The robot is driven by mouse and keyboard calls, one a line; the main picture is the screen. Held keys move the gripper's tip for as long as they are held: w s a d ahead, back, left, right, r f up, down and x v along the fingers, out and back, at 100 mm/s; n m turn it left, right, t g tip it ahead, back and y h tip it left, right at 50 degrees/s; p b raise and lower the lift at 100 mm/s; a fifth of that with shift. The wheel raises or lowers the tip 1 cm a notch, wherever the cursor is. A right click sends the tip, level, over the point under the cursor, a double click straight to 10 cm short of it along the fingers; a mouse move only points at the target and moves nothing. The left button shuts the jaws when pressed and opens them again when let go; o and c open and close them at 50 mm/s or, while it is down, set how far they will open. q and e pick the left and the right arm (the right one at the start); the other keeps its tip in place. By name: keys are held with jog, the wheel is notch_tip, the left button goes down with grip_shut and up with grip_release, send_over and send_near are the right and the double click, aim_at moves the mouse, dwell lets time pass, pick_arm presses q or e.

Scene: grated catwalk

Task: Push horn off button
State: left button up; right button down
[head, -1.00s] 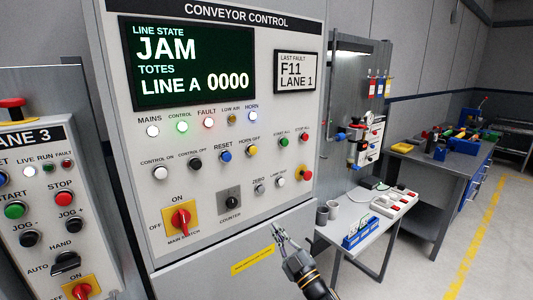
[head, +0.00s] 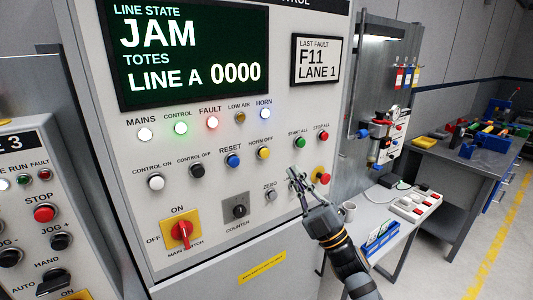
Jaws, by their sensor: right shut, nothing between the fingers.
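The yellow HORN OFF button (head: 264,153) sits on the conveyor control panel (head: 205,170), right of the blue RESET button (head: 233,160). The HORN lamp (head: 265,114) above it is lit bluish white. My right gripper (head: 297,173) is shut and empty. It is in front of the panel, below and to the right of the HORN OFF button and apart from it in the picture. It covers the area of the lamp test button. My left gripper is not in view.
Close to my right gripper are the red mushroom button (head: 321,175) and the ZERO button (head: 271,197). The red main switch (head: 181,231) is lower left. The display (head: 195,55) reads JAM. A side table (head: 400,225) with trays stands to the right.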

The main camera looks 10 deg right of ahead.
aim_at(265, 151)
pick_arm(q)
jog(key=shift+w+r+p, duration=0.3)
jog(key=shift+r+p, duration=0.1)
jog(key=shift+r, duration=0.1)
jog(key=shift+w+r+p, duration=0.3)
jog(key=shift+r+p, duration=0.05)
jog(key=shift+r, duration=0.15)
pick_arm(e)
jog(key=w+a, duration=0.3)
jog(key=w, duration=0.4)
jog(key=shift+w, duration=0.4)
jog(key=shift+w+a, duration=0.15)
jog(key=shift+w, duration=0.25)
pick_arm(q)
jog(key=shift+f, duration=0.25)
pick_arm(e)
jog(key=shift+w+a, duration=0.2)
jog(key=shift+w, duration=0.55)
dwell(0.7)
jog(key=shift+s, duration=0.1)
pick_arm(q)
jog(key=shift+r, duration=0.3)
pick_arm(e)
jog(key=shift+s+d, duration=0.2)
jog(key=shift+s, duration=0.35)
jog(key=shift+s+d, duration=0.2)
jog(key=shift+s, duration=0.3)
